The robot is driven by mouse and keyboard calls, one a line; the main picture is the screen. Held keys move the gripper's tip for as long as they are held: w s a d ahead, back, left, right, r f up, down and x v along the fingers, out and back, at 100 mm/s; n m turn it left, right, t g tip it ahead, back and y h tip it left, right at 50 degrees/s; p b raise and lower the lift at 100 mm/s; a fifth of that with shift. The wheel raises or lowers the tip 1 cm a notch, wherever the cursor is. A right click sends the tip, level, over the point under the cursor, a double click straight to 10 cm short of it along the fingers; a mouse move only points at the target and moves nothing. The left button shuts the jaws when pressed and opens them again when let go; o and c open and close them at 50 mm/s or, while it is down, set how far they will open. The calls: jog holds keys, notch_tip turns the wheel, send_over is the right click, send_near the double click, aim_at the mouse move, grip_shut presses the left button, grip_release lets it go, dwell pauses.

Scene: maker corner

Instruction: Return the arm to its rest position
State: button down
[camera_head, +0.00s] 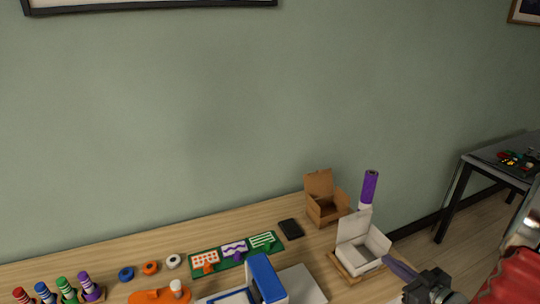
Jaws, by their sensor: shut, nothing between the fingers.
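My gripper (390,264) shows at the bottom right, a dark wrist block with a slim purple-grey end pointing up and left. Its fingers are shut and hold nothing. The tip is close in the picture to the front right of the open white box (352,229); I cannot tell whether they touch. The rest of my arm is mostly outside the frame.
The wooden table (120,252) carries a brown open box (313,184), a purple-topped cylinder (370,186), a black flat block (291,228), a green board (223,266), a blue-and-white device (265,278) and several striped markers (65,289). A dark side table (490,157) stands right.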

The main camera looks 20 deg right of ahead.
jog(key=s+d+f+m+g+h, duration=0.2)
jog(key=s+d+f+g+h, duration=0.2)
jog(key=d+f, duration=0.3)
jog(key=s+d+m+g+h, duration=0.2)
jog(key=s+m+g+h, duration=0.1)
jog(key=s+g, duration=0.3)
jog(key=a+r+n+y, duration=0.1)
jog(key=a+r, duration=0.7)
jog(key=a, duration=0.6)
jog(key=s+a+r+n+y, duration=0.1)
jog(key=a+r+y, duration=0.1)
jog(key=a+r, duration=0.6)
jog(key=s+a+r+y, duration=0.1)
jog(key=a+r, duration=0.7)
jog(key=a, duration=1.2)
jog(key=shift+a+r+n+t+y, duration=0.3)
jog(key=shift+r+n+y, duration=0.05)
jog(key=shift+n+y, duration=0.05)
jog(key=c, duration=2.5)
grip_release()
jog(key=shift+w, duration=0.1)
